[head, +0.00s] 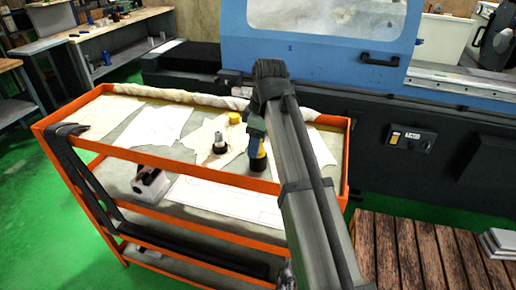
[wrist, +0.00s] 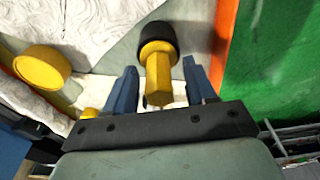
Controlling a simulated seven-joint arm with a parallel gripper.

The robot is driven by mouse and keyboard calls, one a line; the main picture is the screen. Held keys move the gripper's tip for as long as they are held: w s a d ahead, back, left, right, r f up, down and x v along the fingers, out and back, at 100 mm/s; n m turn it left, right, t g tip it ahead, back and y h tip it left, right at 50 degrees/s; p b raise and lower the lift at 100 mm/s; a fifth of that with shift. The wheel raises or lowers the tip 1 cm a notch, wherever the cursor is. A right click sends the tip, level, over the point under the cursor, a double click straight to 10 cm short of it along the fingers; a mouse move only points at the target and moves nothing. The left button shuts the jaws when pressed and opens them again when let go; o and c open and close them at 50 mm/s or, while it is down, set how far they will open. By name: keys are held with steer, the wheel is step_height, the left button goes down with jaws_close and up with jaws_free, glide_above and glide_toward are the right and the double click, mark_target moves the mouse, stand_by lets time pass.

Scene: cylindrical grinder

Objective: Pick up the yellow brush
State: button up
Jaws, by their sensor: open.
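The yellow brush (wrist: 158,72) has a yellow faceted handle and a wide black end. In the wrist view the handle lies between the two blue fingers of my gripper (wrist: 160,80), with a visible gap on each side. The black end points away from the gripper, past the fingertips. In the head view the brush (head: 262,153) stands on the cart's top shelf, partly hidden by my gripper (head: 256,143), which comes down over it. My gripper is open around the handle and holds nothing.
A yellow round object (head: 234,118) is close by on the left; it also shows in the wrist view (wrist: 42,68). A silver and black object (head: 219,146) stands beside the brush. The orange cart rim (head: 347,165) is to the right. A blue machine (head: 310,55) stands behind.

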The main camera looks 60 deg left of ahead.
steer(key=shift+c, duration=0.4)
jaws_close()
step_height(320, 180, up, 9)
steer(key=shift+f, duration=0.1)
steer(key=shift+w+r, duration=0.15)
steer(key=shift+r, duration=0.15)
steer(key=w+a+f+m+y, duration=0.1)
steer(key=w+f+m+y, duration=0.1)
steer(key=w, duration=1.1)
steer(key=w+a+r+n+g+y, duration=0.1)
steer(key=a+n+g, duration=0.1)
steer(key=a, duration=0.8)
steer(key=shift+w+a+r+g, duration=0.3)
steer(key=shift+w+g, duration=0.1)
steer(key=shift+g, duration=0.1)
